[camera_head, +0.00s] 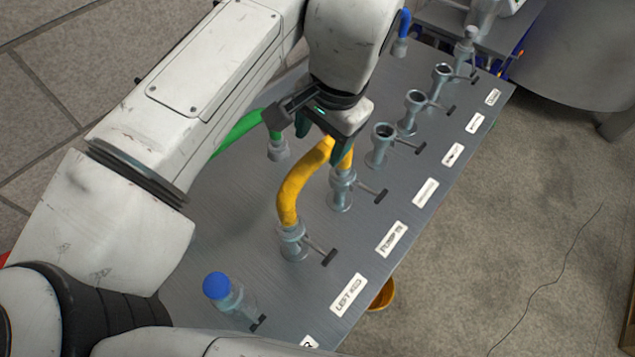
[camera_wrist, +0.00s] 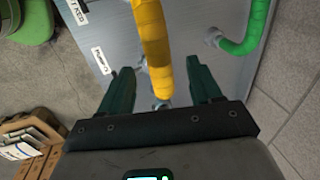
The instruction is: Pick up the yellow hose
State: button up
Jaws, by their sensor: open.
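The yellow hose (camera_head: 298,183) arches between two upright metal ports on the grey panel. One end is at the port (camera_head: 293,243) near the "LEFT KEG" label, the other at the port (camera_head: 342,188) near the "PUMP IN" label. My gripper (camera_head: 321,138) is open at the hose's upper, farther end. In the wrist view the yellow hose (camera_wrist: 151,35) runs between the two dark green fingers of my gripper (camera_wrist: 158,68), with gaps on both sides. The fingers partly hide that end in the head view.
A green hose (camera_head: 235,130) lies left of my gripper, and a blue hose (camera_head: 404,24) is farther back. Several bare ports with levers line the panel (camera_head: 235,215). A blue-capped port (camera_head: 217,286) stands in front. A metal tank (camera_head: 575,50) is at back right.

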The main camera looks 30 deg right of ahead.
aim_at(317, 153)
jog(key=shift+w+a+f+b, duration=0.15)
jog(key=shift+a+f+b, duration=0.05)
jog(key=shift+f+b, duration=1.1)
jog(key=shift+w+a+f+b, duration=0.15)
jog(key=shift+f+b, duration=1.1)
jog(key=shift+f, duration=0.05)
jog(key=shift+c, duration=0.2)
jog(key=shift+r, duration=0.1)
jog(key=c, duration=1)
jog(key=shift+r, duration=0.15)
